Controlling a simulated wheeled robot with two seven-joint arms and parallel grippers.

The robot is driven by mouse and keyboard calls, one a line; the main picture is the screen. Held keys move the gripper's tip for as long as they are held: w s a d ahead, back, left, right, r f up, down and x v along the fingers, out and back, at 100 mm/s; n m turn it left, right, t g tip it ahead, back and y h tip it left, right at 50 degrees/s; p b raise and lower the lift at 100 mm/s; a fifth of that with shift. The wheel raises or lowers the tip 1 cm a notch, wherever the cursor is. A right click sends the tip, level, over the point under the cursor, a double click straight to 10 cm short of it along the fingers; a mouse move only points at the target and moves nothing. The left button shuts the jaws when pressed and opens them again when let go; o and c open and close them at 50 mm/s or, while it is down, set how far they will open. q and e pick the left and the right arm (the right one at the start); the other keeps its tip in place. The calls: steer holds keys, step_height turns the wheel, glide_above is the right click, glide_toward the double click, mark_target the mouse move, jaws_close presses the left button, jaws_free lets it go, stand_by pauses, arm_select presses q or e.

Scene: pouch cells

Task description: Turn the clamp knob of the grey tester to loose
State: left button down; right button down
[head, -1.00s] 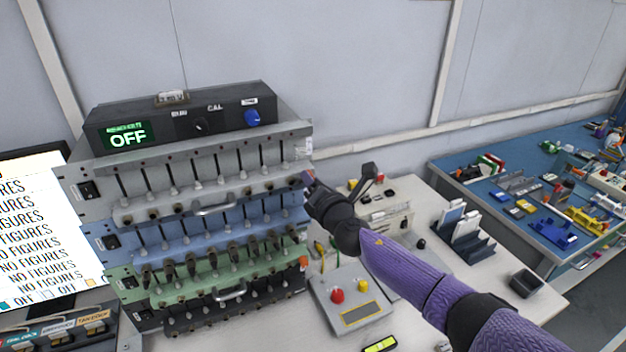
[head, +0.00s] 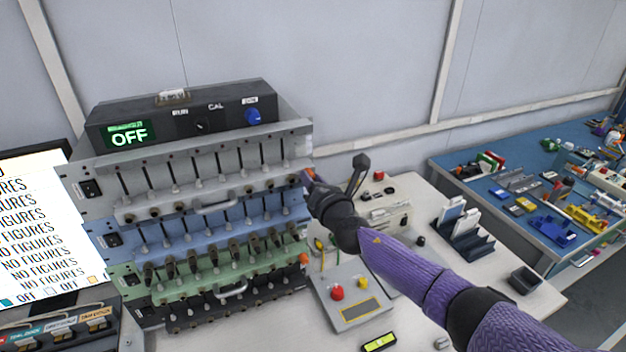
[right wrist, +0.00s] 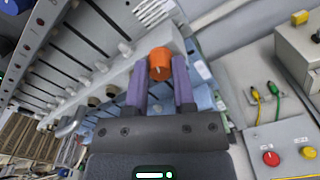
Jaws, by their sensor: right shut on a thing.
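The grey tester (head: 215,160) is the top unit of a stack of coloured testers in the head view, with a row of slots and a pull handle. Its orange clamp knob (right wrist: 160,63) is at the right end of its front bar in the right wrist view, with a pale mark on its face. My right gripper (right wrist: 160,78) is shut on this knob, one purple finger on each side. In the head view the right gripper (head: 311,181) is at the tester's right end and hides most of the knob. My left gripper is not in view.
A black box reading OFF (head: 180,116) sits on top of the stack. Blue (head: 125,238) and green (head: 130,282) testers lie below the grey one. A control box with a red button (head: 337,293) stands to the right, near a dark rack (head: 470,240).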

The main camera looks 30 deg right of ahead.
steer(key=shift+f, duration=0.1)
steer(key=shift+c, duration=2.2)
jaws_free()
steer(key=s+p, duration=0.1)
steer(key=s, duration=0.9)
steer(key=shift+a+p, duration=0.3)
steer(key=shift+p, duration=0.05)
